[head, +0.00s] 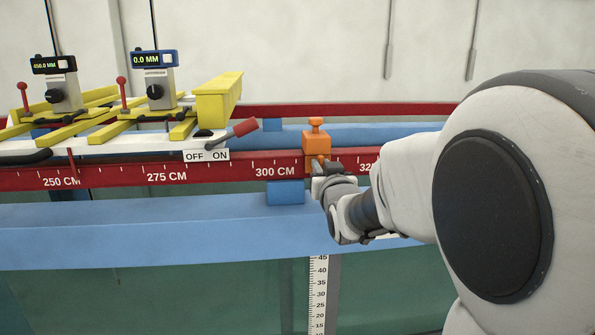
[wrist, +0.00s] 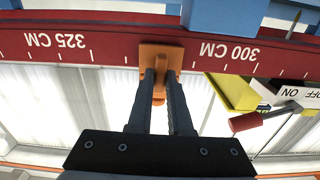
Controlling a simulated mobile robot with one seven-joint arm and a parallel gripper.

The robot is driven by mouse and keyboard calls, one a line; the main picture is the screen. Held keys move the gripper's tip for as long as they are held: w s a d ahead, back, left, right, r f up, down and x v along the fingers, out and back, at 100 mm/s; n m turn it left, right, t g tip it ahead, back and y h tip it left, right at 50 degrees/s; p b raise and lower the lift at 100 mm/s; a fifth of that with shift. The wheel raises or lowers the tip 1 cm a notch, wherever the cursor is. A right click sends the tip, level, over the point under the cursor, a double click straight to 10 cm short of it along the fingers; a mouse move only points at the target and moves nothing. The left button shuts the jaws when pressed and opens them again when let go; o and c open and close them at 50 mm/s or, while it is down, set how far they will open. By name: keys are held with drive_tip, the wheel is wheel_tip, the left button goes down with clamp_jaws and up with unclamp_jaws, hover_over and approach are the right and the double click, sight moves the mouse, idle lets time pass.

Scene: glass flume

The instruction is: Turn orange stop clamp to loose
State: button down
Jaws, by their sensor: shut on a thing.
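The orange stop clamp (head: 317,146) sits on the red rail (head: 215,172) just right of the 300 CM mark. A T-shaped orange knob stands upright on its top. My gripper (head: 322,172) is at the clamp's lower front face and hides part of it. In the wrist view, which is upside down, the clamp (wrist: 174,52) is straight ahead at the rail. There my gripper (wrist: 161,90) has its two fingers closed on an orange part of the clamp. The fingertips cover much of that part, so its exact turn is hard to tell.
A yellow-ended carriage (head: 217,97) with two gauges stands on the rails to the left. Its red-handled OFF/ON lever (head: 244,128) reaches close to the clamp. A blue beam (head: 150,238) runs below the rail, with a vertical ruler (head: 318,295) under it.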

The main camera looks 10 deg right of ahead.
drive_tip(key=n+b, duration=0.3)
drive_tip(key=n, duration=0.3)
drive_tip(key=n+b, duration=0.4)
drive_tip(key=n, duration=0.2)
drive_tip(key=shift+a+f, duration=0.15)
drive_tip(key=shift+a, duration=0.05)
drive_tip(key=shift+n, duration=0.3)
drive_tip(key=c, duration=0.8)
unclamp_jaws()
drive_tip(key=shift+c, duration=0.2)
drive_tip(key=s+b, duration=0.2)
drive_tip(key=s, duration=1.5)
drive_tip(key=shift+s, duration=0.25)
